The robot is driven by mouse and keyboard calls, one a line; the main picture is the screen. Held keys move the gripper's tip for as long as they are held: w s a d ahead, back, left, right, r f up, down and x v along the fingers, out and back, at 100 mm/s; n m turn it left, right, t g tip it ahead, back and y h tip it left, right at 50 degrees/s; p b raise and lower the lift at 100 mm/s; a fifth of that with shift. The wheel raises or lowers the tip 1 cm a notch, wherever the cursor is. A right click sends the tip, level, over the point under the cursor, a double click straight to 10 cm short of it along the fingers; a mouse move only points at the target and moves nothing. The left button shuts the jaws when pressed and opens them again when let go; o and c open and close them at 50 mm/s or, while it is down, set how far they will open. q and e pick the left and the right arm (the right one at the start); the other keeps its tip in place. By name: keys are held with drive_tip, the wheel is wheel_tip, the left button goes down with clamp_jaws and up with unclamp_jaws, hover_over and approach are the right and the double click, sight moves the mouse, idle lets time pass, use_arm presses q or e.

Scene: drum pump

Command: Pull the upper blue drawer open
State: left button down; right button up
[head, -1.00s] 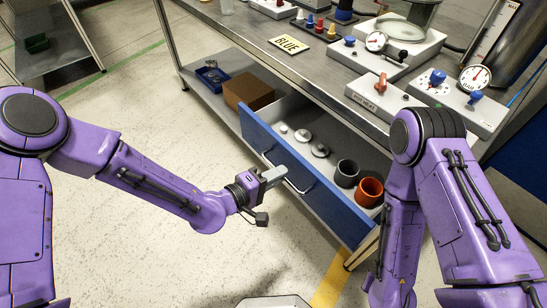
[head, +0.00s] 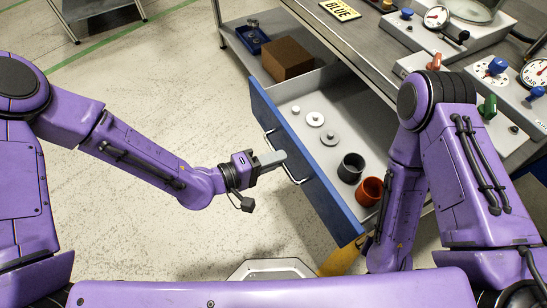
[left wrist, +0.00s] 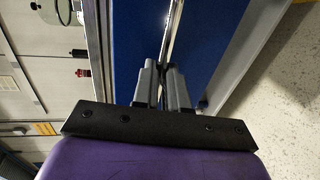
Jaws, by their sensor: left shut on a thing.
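The upper blue drawer (head: 325,197) stands open under the bench, its inside showing. It holds pale discs (head: 315,119), a dark cup (head: 351,167) and an orange cup (head: 369,190). My left gripper (head: 280,157) is at the drawer's front, shut on the metal bar handle (head: 290,171). In the left wrist view the fingers (left wrist: 165,85) close around the handle bar (left wrist: 173,35) before the blue front. My right arm hangs at the right of the head view; its gripper is hidden.
A brown box (head: 288,59) and a blue tray (head: 252,40) sit on the lower shelf. Clear floor lies left of the drawer.

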use_arm(q)
drive_tip(key=c, duration=1.2)
unclamp_jaws()
drive_tip(key=v, duration=1)
drive_tip(key=shift+s+a+p, duration=0.2)
drive_tip(key=shift+a+p, duration=0.05)
drive_tip(key=shift+p, duration=0.1)
